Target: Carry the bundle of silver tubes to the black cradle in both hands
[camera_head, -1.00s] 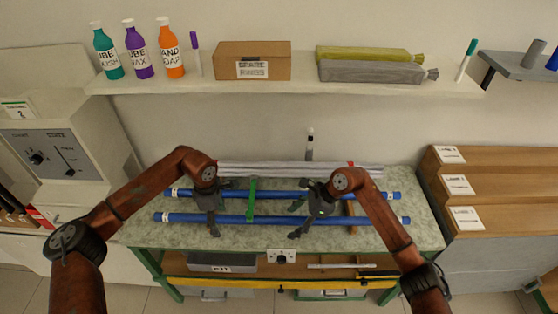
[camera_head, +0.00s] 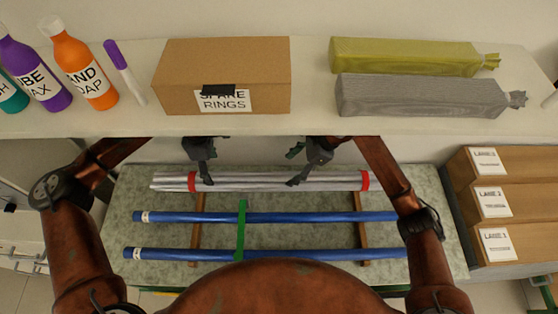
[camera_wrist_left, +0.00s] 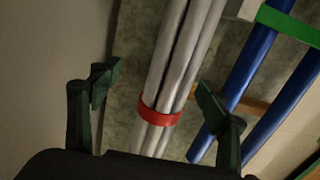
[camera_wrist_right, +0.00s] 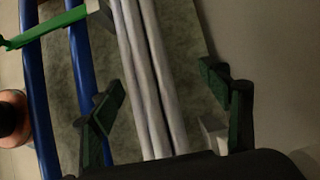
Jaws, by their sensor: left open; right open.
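The bundle of silver tubes (camera_head: 260,181) lies left to right at the back of the bench, with a red band near each end. My left gripper (camera_head: 203,168) is open over its left half. In the left wrist view the open fingers stand either side of the bundle (camera_wrist_left: 176,60), near a red band. My right gripper (camera_head: 300,168) is open over its right half. In the right wrist view its fingers flank the tubes (camera_wrist_right: 148,85). Neither gripper is visibly closed on them. I cannot make out the black cradle in any view.
Two blue tubes (camera_head: 300,217) lie in front of the bundle, under a green strap (camera_head: 241,230). Wooden rails (camera_head: 361,232) run beneath. A shelf (camera_head: 310,125) with bottles, a cardboard box (camera_head: 222,75) and wrapped packages overhangs the back. Labelled wooden boxes (camera_head: 492,205) stand at the right.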

